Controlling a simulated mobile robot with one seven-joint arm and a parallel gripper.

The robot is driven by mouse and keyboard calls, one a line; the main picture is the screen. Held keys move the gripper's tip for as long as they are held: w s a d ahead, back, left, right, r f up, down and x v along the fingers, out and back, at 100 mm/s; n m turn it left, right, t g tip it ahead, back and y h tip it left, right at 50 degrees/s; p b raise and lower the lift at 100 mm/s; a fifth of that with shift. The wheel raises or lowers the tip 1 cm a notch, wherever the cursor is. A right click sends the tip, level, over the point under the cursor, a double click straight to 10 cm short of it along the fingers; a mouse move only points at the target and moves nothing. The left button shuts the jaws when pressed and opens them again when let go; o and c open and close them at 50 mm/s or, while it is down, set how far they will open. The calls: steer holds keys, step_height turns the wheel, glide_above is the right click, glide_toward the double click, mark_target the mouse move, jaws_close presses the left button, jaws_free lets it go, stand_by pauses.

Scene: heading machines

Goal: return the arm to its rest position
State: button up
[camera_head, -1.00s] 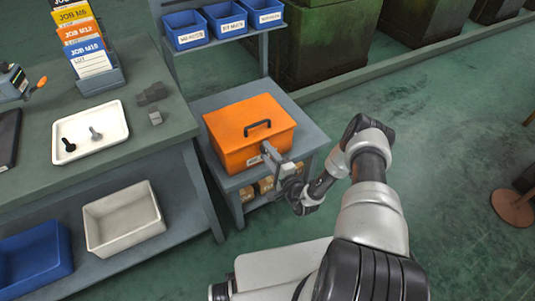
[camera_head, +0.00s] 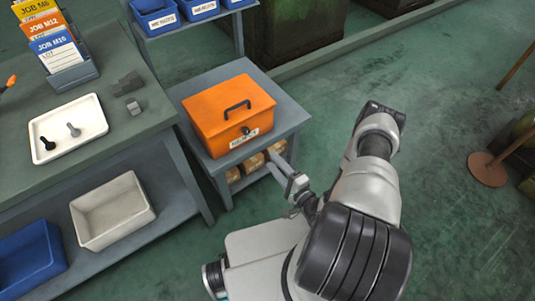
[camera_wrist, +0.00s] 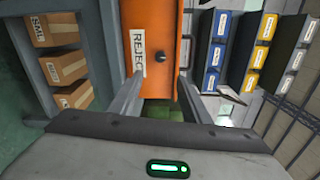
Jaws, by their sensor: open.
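My arm reaches forward from the lower right of the head view, bent at the elbow. My gripper (camera_head: 275,163) is near the front right corner of the small grey stand (camera_head: 288,119), apart from the orange box on it. In the wrist view my gripper (camera_wrist: 160,82) has its two fingers spread, with nothing held between them. The orange box (camera_head: 215,117) is closed, with a black handle on its lid and a dark round knob on its front. Its front and its REJECT label (camera_wrist: 138,52) show ahead of the fingers in the wrist view.
A workbench (camera_head: 103,70) at left bears a white tray (camera_head: 50,155) with two bolts. A white bin (camera_head: 85,237) and a blue bin (camera_head: 25,275) sit on its lower shelf. Cardboard boxes (camera_wrist: 62,65) are under the stand. The green floor (camera_head: 440,120) at right is mostly clear.

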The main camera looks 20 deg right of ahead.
steer(key=shift+s+d, duration=0.1)
steer(key=shift+s, duration=0.25)
steer(key=shift+r, duration=0.1)
